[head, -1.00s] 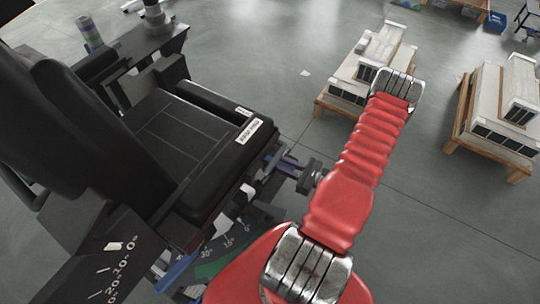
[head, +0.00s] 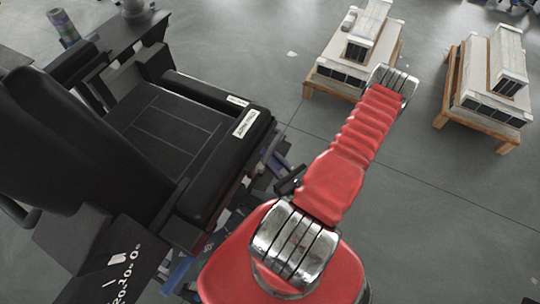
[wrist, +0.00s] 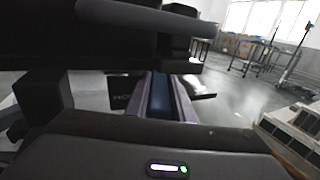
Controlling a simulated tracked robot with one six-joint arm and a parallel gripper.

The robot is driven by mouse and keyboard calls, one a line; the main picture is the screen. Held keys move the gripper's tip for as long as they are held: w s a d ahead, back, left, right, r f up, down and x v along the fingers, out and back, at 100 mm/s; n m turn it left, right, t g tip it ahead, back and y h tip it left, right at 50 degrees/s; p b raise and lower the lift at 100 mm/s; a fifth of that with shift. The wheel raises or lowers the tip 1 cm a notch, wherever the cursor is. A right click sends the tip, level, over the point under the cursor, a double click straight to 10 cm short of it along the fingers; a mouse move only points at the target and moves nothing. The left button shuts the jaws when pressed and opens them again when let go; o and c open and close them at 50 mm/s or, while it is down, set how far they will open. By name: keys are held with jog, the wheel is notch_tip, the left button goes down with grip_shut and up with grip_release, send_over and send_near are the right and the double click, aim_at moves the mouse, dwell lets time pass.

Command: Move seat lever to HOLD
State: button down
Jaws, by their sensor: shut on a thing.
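The black seat (head: 165,135) with armrests fills the left of the head view. My gripper's grey-purple fingers (wrist: 161,97) reach forward in the wrist view, to the underside of the dark seat structure. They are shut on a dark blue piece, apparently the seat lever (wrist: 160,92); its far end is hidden. A dark plate with pale lettering (wrist: 122,97), seemingly beginning "HO", shows just left of the fingers. In the head view my gripper (head: 275,160) is small beside the seat's right edge, partly hidden, and the lever cannot be made out clearly.
Two wooden pallets with pale stacked units stand at the upper right, one nearer (head: 352,60) and one farther right (head: 485,95). A dark panel with white numbers (head: 120,270) is at the lower left. Grey floor right of my arm is open.

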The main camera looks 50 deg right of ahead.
jog(key=c, duration=1.5)
grip_release()
jog(key=shift+c, duration=0.2)
jog(key=shift+s, duration=0.15)
jog(key=s+a, duration=0.2)
jog(key=s, duration=1.1)
jog(key=shift+a, duration=0.15)
jog(key=shift+s, duration=0.1)
jog(key=shift+s, duration=0.15)
